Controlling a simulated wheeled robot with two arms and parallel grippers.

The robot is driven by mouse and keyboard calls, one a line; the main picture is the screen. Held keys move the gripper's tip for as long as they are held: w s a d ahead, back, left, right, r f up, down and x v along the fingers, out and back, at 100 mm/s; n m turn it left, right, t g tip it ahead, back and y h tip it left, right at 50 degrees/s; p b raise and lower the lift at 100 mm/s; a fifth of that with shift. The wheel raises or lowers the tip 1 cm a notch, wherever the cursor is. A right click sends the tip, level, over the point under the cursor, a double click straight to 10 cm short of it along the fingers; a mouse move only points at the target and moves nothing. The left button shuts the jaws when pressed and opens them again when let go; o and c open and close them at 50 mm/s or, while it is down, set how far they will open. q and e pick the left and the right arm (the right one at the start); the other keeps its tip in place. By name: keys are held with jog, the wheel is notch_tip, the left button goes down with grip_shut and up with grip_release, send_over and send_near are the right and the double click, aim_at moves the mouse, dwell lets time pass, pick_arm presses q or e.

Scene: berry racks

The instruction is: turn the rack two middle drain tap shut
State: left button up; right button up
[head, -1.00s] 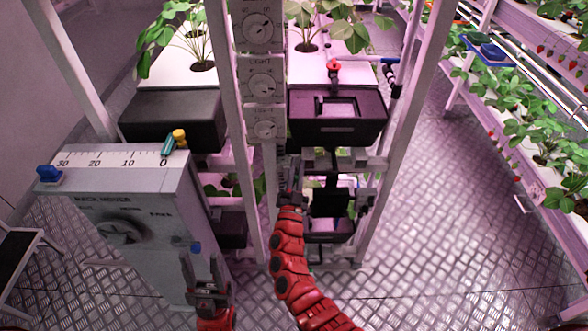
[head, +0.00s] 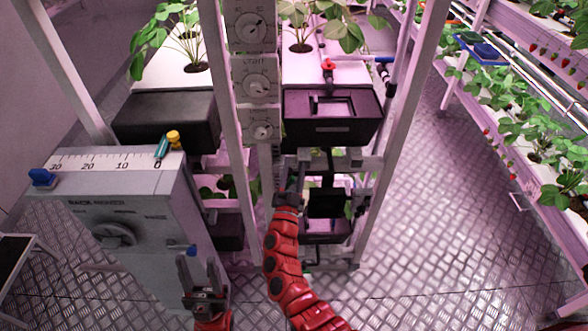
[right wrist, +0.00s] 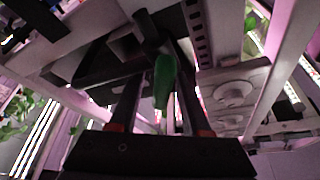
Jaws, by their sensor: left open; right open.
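A green tap handle (right wrist: 165,80) hangs from a dark fitting under a dark tray in the right wrist view. It lies between the two fingers of my right gripper, which look apart around it. In the head view my right gripper (head: 290,180) is raised at the middle rack, below the dark box (head: 332,130), and its arm hides part of the rack. I cannot see the tap in the head view. My left gripper (head: 190,268) is open in front of the grey rack mover cabinet, with a blue knob (head: 192,250) at its fingertips.
The grey cabinet (head: 130,195) with a scale and dial stands at left. Rack posts (head: 400,130) flank the middle rack. A red valve (head: 328,66) and several dials (head: 256,86) are above. Free metal floor (head: 450,220) lies at right.

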jog(key=b+v, duration=0.2)
jog(key=v, duration=1.5)
jog(key=shift+s, duration=0.15)
